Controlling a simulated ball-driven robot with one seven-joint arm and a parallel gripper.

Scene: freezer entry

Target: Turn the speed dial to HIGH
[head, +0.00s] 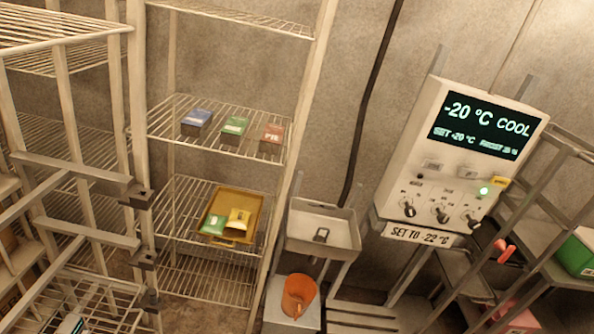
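A pale control box (458,168) hangs on the wall at the right, tilted in the picture. Its dark display (482,124) reads -20 °C COOL, with a smaller line that seems to say SET -20 °C and more small text. Along its lower part are three dark knobs: a left knob (408,208), a middle knob (440,212) and a right knob (473,218). Their lettering is too small to read, so I cannot tell which is the speed dial or where it points. A green light (484,191) glows above the right knob. My gripper does not show.
A sign (420,235) under the box reads SET TO -22 °C. A grey tray (322,243) on a stand and an orange cup (298,296) are left of it. Wire shelves (215,270) with small boxes fill the left; a metal rack (560,190) stands right.

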